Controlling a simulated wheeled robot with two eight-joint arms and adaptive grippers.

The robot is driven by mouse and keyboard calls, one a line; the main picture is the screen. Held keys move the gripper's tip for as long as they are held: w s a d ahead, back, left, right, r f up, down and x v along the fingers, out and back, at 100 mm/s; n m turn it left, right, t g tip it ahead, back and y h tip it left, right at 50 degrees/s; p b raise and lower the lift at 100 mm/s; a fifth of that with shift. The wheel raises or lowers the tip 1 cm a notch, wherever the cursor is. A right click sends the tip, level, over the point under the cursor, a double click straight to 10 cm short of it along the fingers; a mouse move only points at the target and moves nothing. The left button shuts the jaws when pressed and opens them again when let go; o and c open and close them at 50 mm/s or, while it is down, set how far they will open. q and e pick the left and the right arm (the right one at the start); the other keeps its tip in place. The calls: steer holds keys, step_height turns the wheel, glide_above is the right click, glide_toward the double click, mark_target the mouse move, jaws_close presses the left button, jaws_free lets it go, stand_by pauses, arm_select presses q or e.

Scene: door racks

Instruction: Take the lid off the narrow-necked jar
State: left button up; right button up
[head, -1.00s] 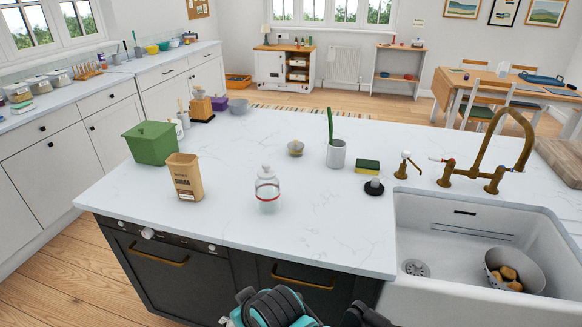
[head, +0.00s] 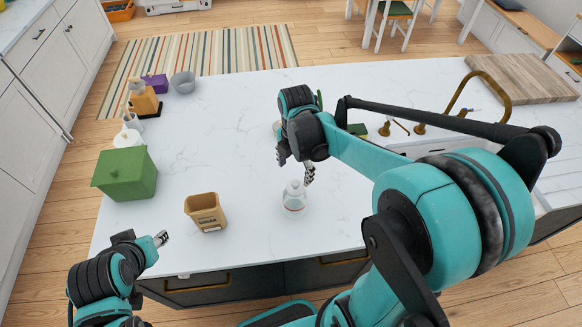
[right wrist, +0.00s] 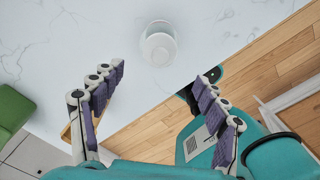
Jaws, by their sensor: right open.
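My right gripper (head: 296,168) is open and empty, just behind and above the jar. In the right wrist view the jar lies beyond the fingertips (right wrist: 162,76), between their lines. My left gripper (head: 161,239) is low at the counter's front left edge, away from the jar; its fingers are too poorly seen to tell their opening.
A brass tap (head: 462,95) rises at the right. The counter's (head: 220,115) middle back is clear.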

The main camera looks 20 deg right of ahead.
mark_target(295, 183)
steer(key=f, duration=0.2)
steer(key=f+b, duration=0.1)
steer(key=f, duration=0.4)
steer(key=shift+w+d+f, duration=0.15)
steer(key=shift+d+f, duration=0.1)
steer(key=shift+f, duration=0.05)
steer(key=shift+a, duration=0.1)
steer(key=c, duration=1.6)
steer(key=shift+c, duration=0.3)
